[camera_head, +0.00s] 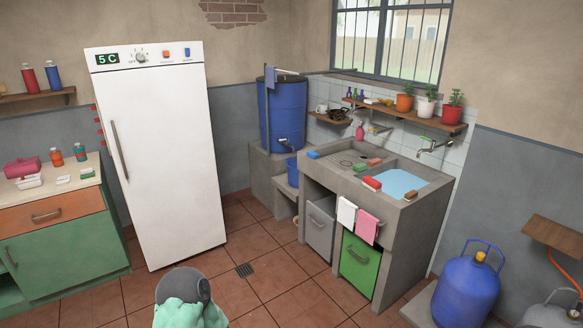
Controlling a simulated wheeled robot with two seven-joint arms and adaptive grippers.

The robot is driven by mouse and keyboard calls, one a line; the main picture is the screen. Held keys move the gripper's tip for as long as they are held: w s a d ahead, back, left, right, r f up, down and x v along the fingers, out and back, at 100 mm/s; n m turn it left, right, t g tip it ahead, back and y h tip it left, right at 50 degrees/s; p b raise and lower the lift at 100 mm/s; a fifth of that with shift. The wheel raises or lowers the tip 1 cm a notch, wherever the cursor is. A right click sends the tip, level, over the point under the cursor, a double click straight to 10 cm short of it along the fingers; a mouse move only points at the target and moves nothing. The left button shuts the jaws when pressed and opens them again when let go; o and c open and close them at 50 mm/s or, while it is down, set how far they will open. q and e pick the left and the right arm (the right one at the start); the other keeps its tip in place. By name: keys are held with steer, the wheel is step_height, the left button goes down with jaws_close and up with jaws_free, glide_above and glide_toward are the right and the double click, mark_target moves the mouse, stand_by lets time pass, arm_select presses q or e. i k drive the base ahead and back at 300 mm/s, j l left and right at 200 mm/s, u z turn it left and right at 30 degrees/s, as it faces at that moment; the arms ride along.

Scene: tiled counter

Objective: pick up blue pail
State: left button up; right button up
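The blue pail (292,172) stands on a low concrete step beneath the tap of a large blue barrel (283,112), in the middle of the head view. Only part of the pail shows, because the concrete sink counter (385,222) stands partly in front of it. Neither of my grippers can be seen in this view.
A white fridge (160,150) stands left of the barrel. A blue gas cylinder (465,290) stands at the lower right. Towels (367,226) hang on the sink's front. A green cabinet (65,250) is at the left. The tiled floor (275,265) between is clear.

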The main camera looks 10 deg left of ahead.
mark_target(293, 172)
steer(key=i+j, duration=0.35)
steer(key=i, duration=0.15)
steer(key=i+j, duration=0.7)
steer(key=i, duration=0.25)
steer(key=i+j+u, duration=0.1)
steer(key=i+j, duration=0.6)
steer(key=i, duration=0.25)
